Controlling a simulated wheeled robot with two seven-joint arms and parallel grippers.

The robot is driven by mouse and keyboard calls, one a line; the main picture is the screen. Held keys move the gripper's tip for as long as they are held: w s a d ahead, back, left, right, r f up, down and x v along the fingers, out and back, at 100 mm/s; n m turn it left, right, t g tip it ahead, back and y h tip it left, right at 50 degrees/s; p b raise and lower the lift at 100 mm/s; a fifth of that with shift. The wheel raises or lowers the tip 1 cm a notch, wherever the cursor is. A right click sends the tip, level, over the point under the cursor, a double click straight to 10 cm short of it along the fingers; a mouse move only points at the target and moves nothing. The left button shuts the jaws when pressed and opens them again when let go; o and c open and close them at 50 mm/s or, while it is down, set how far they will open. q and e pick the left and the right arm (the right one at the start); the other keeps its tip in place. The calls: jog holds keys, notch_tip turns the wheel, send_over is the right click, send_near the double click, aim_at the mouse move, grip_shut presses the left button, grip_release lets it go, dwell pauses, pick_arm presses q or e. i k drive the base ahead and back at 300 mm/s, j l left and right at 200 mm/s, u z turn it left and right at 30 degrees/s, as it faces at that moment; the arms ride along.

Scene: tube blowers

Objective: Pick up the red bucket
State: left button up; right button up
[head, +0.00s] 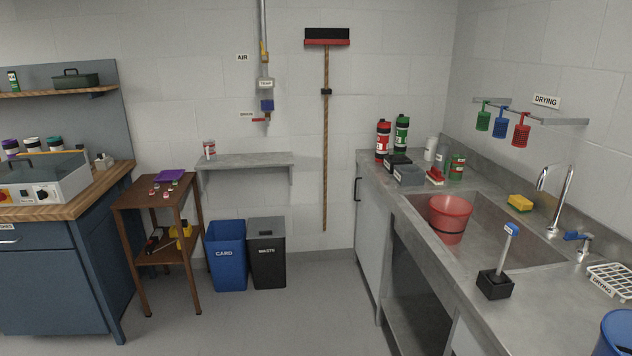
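The red bucket (449,219) stands upright in the metal sink (520,244) on the right side of the head view. A dark band or handle runs around its lower part. Its rim rises above the level of the counter. Neither of my grippers shows in the head view, and nothing is seen holding the bucket.
A brush in a black holder (494,284) stands on the counter in front of the sink. The tap (560,196) and a yellow sponge (520,202) are behind it. Grey tubs (408,175) stand at the far end. The floor (265,318) before the counter is clear.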

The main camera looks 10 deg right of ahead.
aim_at(449, 215)
jog(key=i, duration=2.25)
jog(key=i+z, duration=0.35)
jog(key=i, duration=0.2)
jog(key=i+j+z, duration=0.15)
jog(key=i+z, duration=0.15)
jog(key=i, duration=0.2)
jog(key=i+l+z, duration=0.1)
jog(key=i+z, duration=0.2)
jog(key=z, duration=0.15)
jog(key=i+z, duration=0.65)
jog(key=z, duration=0.3)
